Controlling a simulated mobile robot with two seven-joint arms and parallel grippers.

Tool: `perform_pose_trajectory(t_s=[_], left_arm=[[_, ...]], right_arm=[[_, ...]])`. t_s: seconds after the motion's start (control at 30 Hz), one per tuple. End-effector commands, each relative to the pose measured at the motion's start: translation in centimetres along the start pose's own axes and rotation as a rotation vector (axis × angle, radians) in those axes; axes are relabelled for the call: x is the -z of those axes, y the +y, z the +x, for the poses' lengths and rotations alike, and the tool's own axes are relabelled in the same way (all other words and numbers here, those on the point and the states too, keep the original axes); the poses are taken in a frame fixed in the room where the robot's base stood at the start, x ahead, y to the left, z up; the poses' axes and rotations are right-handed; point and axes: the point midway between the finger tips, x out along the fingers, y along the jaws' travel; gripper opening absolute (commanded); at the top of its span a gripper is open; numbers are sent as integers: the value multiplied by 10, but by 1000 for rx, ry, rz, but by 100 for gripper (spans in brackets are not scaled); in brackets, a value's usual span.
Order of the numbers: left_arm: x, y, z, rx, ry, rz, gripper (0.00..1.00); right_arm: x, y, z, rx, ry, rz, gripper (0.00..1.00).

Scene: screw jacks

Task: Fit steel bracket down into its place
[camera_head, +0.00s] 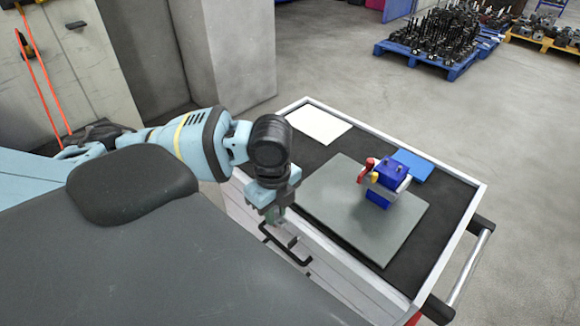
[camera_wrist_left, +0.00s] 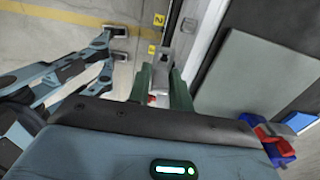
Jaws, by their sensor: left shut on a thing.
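My left gripper (camera_head: 277,214) hangs over the near-left edge of the cart, outside the worktop. It is shut on the steel bracket, a small grey piece (camera_wrist_left: 166,60) between the green fingertips in the left wrist view. In the head view the bracket is small and mostly hidden by the gripper. A blue block assembly (camera_head: 392,176) with red and grey parts stands upright on the grey plate (camera_head: 340,205), to the right of and apart from the gripper. It shows partly at the right in the left wrist view (camera_wrist_left: 272,142). My right gripper is not in view.
The cart (camera_head: 464,226) has a raised white rim and a dark top. A white sheet (camera_head: 319,126) and a blue flat piece (camera_head: 413,164) lie on it. Much of the grey plate is bare. Loaded pallets (camera_head: 428,61) stand on the floor far behind.

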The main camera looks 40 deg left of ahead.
Motion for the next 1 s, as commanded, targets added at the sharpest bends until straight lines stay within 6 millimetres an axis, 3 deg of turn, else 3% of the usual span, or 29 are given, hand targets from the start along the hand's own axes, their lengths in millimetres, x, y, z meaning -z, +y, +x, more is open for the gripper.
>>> perform_pose_trajectory(t_s=[0.2, 0.57, 0.77, 1.0], left_arm=[[0, 18, -2, -1, 0, 0, 0], [5, 18, 4, 0, 2, -69, 0], [23, 8, 26, 7, 6, -373, 0], [49, -1, 58, 11, 10, -851, 0]], right_arm=[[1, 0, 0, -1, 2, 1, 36], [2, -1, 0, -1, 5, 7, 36], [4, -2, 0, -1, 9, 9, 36], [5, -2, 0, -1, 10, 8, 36]])
